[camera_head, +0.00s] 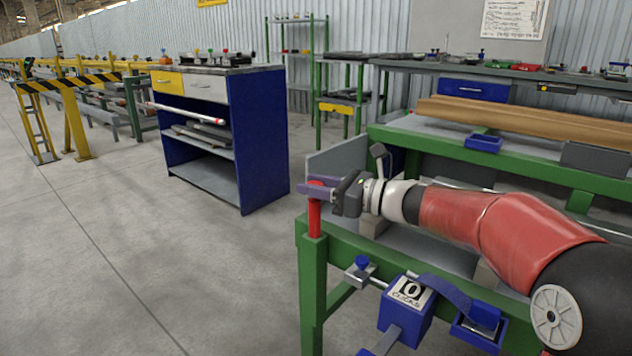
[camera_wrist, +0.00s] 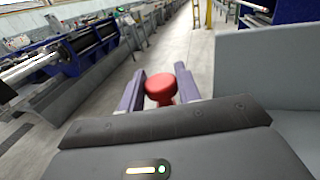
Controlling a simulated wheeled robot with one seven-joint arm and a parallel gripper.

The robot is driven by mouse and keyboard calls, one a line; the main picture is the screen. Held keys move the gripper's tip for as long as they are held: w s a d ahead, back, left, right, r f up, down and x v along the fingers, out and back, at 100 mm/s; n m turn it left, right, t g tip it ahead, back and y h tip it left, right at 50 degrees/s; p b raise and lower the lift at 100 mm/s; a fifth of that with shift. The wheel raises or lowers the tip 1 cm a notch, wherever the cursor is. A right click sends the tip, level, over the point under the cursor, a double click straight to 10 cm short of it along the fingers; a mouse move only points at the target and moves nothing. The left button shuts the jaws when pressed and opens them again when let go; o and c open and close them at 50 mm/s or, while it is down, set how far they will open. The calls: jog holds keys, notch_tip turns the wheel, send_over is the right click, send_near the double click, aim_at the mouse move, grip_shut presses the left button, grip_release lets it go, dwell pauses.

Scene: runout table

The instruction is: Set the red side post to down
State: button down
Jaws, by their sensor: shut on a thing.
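The red side post (camera_head: 314,215) stands upright out of the green corner leg of the runout table (camera_head: 313,262). A length of red shaft shows above the green leg. My gripper (camera_head: 318,188) reaches in from the right and is shut on the post near its top. In the wrist view the post's round red head (camera_wrist: 160,88) sits between the two purple fingers of my gripper (camera_wrist: 160,92). The fingers hide part of the post's top in the head view.
A grey side plate (camera_head: 335,160) rises behind my gripper. A blue cabinet (camera_head: 250,140) stands beyond. The floor at left is clear.

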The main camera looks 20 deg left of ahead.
jog(key=shift+r, duration=0.1)
jog(key=c, duration=1)
grip_release()
jog(key=shift+d, duration=0.1)
jog(key=s+d, duration=0.1)
jog(key=d, duration=0.6)
jog(key=shift+d, duration=0.3)
